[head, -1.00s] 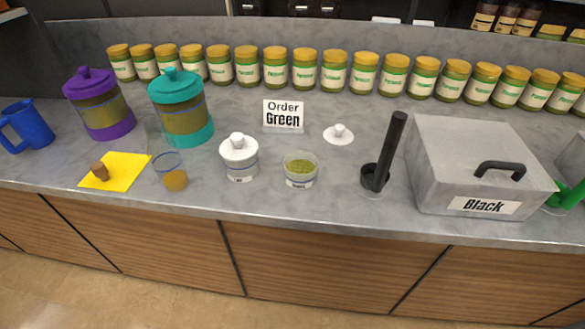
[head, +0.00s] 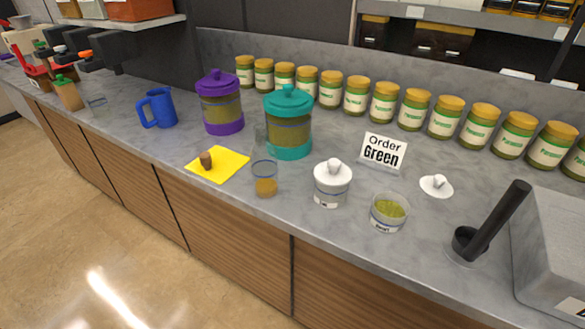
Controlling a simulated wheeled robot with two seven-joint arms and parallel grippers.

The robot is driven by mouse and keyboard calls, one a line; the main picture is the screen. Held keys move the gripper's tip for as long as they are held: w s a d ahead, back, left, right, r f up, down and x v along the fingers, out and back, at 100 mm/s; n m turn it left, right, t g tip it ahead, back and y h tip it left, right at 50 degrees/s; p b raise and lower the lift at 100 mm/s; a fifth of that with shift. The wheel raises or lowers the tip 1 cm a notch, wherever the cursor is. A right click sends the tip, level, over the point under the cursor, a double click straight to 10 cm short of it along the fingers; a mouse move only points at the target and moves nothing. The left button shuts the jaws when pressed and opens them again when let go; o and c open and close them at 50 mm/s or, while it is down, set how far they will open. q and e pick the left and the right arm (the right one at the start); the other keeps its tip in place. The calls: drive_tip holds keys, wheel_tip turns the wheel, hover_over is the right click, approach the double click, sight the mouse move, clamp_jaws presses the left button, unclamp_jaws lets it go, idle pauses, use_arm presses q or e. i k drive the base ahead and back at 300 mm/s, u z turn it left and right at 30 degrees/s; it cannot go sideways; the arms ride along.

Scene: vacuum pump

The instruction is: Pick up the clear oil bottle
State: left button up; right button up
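I cannot make out a vessel that is surely a clear oil bottle. A small clear glass (head: 265,180) with amber liquid in its lower part stands upright near the counter's front edge, right of a yellow mat (head: 233,159). At the far left end, a brownish bottle with a green top (head: 68,95) stands next to a small clear vessel (head: 97,102); its contents are too small to tell. Neither of my grippers shows in the head view.
The grey counter (head: 130,127) also bears a blue pitcher (head: 161,108), purple-lidded jar (head: 219,103), teal-lidded jar (head: 287,124), white lidded pot (head: 332,184), open green-filled jar (head: 388,213), "Order Green" sign (head: 383,152), black-handled tool (head: 492,225) and grey box (head: 552,250). Jars line the back.

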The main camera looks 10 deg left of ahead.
sight(262, 155)
drive_tip(key=u, duration=2)
drive_tip(key=k, duration=0.95)
drive_tip(key=z, duration=2)
